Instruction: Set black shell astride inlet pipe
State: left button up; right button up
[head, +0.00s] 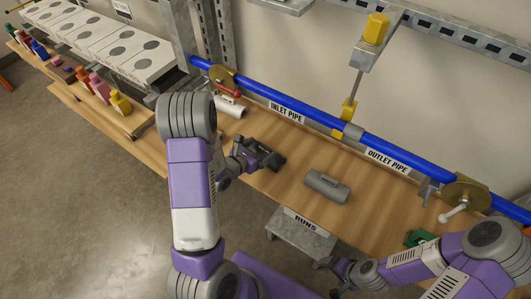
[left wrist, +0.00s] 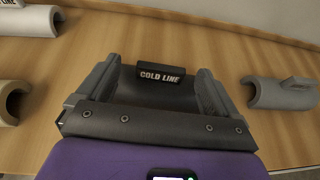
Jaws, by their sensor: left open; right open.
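The black shell (left wrist: 165,92), with a raised block marked COLD LINE, lies on the wooden bench top. My left gripper (head: 262,157) is over it; in the left wrist view the open fingers (left wrist: 155,90) stand on either side of the shell. Contact cannot be told. In the head view the gripper partly hides the shell (head: 274,160). The blue inlet pipe (head: 270,97) runs along the wall behind, above its INLET PIPE label, with no shell seen on it. My right gripper (head: 343,268) is open and empty by the bench front, low in the head view.
A grey shell (head: 327,187) lies to the right and a white shell (head: 230,105) behind left. A tan shell (left wrist: 12,102) shows at the left wrist view's edge. The RUNS stand (head: 303,235) is in front of the bench.

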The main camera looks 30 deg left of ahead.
aim_at(264, 147)
pick_arm(q)
jog(key=x, duration=0.3)
jog(key=shift+w+f, duration=0.15)
jog(key=shift+c, duration=0.2)
jog(key=c, duration=1)
notch_tip(264, 147, up, 10)
jog(key=p, duration=0.3)
jog(key=shift+d, duration=0.1)
